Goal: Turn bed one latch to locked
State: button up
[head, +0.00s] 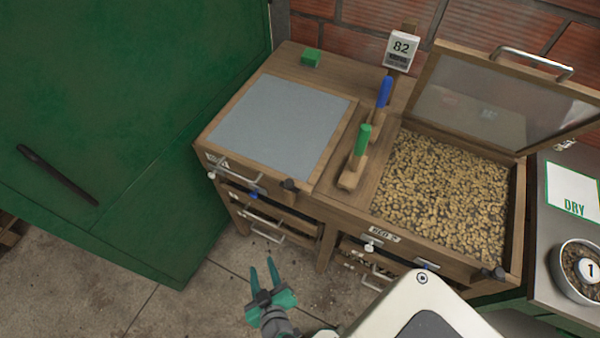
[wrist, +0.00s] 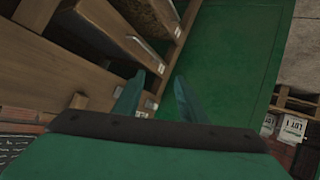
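Bed one (head: 281,121) is the left wooden bed, with its grey lid shut. A small dark latch-like knob (head: 289,185) sits at the front right of its frame; I cannot tell whether it is locked. A metal handle (head: 238,178) is on the front left near the bed's label. My gripper (head: 262,268) is open and empty, in front of and below bed one, apart from it. In the wrist view its two fingers (wrist: 156,98) are spread. A dark knob (wrist: 78,101) shows left of them on a wooden beam, perhaps the latch.
Bed two (head: 522,215) stands at right, its lid (head: 475,105) raised over beans. A green cabinet (head: 120,120) is at left. Bare floor (head: 190,300) lies in front.

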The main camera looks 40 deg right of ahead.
jog(key=w+d+r+m+g+h, duration=0.1)
jog(key=w+d+m+h, duration=0.15)
jog(key=w+d, duration=0.25)
jog(key=m+g+h, duration=1)
jog(key=m+h, duration=0.1)
jog(key=m, duration=0.4)
send_near(300, 180)
jog(key=r, duration=0.3)
jog(key=shift+a+r, duration=0.3)
jog(key=shift+a, duration=0.1)
jog(key=d, duration=1)
jog(key=shift+d, duration=0.35)
grip_shut()
